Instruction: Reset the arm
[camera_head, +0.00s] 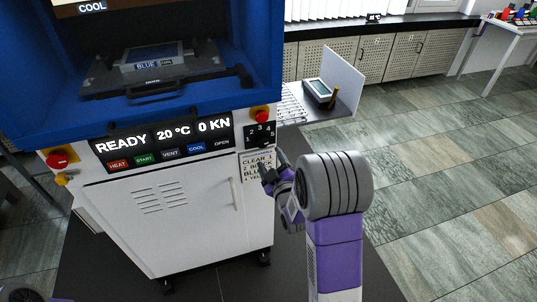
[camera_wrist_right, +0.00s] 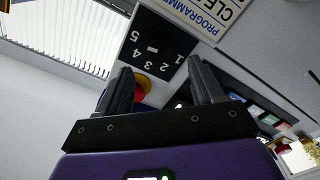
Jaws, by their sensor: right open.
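My right arm comes in from the lower right in the head view. My right gripper (camera_head: 272,168) is in front of the white press front, near the programme label (camera_head: 257,162) and below the numbered dial (camera_head: 262,133). In the right wrist view its two dark fingers (camera_wrist_right: 165,82) are apart with nothing held between them. The dial panel (camera_wrist_right: 152,50) shows beyond the fingertips, with the red stop button (camera_wrist_right: 142,88) partly hidden behind one finger. Whether the gripper touches the press cannot be told. My left gripper is not in view.
The blue and white press (camera_head: 165,215) has a display (camera_head: 160,137) reading READY, 20 °C, 0 KN. A mold marked BLUE (camera_head: 153,64) sits in its open chamber. A side table (camera_head: 345,103) stands behind right. The tiled floor (camera_head: 430,190) at right is clear.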

